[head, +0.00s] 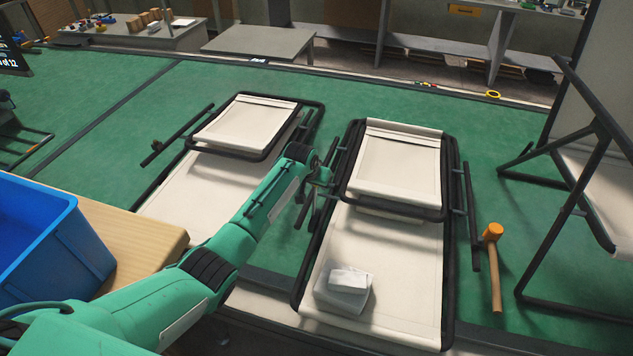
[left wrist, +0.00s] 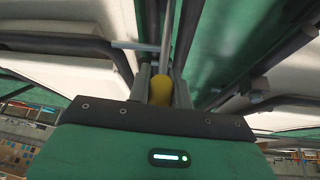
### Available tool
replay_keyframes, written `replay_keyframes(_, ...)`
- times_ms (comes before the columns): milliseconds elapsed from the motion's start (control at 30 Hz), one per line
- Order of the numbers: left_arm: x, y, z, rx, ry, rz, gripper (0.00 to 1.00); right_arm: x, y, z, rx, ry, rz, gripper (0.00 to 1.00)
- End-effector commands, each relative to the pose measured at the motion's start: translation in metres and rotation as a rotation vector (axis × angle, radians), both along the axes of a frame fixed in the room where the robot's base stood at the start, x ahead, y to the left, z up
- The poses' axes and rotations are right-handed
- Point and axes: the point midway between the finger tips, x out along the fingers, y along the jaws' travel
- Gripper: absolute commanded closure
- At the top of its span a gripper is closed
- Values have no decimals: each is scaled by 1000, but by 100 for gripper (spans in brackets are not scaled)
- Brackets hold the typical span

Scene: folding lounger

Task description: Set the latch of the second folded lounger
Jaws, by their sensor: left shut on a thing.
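Two folded loungers with cream fabric and black tube frames lie side by side on the green floor, a left one (head: 243,127) and a right one (head: 398,165). My left gripper (head: 322,178) is at the left side of the right lounger's frame, in the gap between the two. In the left wrist view my left gripper (left wrist: 161,80) is shut on a yellow latch piece (left wrist: 161,92). A thin grey rod (left wrist: 167,35) runs up from there. The gripper hides most of the latch in the head view. My right gripper is not in view.
Another lounger (head: 590,180) stands open at the far right. A blue crate (head: 50,240) sits on a wooden table (head: 135,235) at the left.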

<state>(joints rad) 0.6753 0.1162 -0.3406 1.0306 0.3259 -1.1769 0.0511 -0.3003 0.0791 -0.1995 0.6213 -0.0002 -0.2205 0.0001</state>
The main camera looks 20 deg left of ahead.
Motion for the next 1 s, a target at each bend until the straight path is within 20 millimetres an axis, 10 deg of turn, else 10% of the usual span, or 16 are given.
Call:
replay_keyframes(833, 11, 0, -10, 2, -8, -1, 100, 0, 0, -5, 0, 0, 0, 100)
replay_keyframes(867, 11, 0, -10, 2, -8, -1, 75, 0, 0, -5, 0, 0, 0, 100)
replay_keyframes(1000, 12, 0, -10, 1, -7, -1, 57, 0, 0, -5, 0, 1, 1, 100)
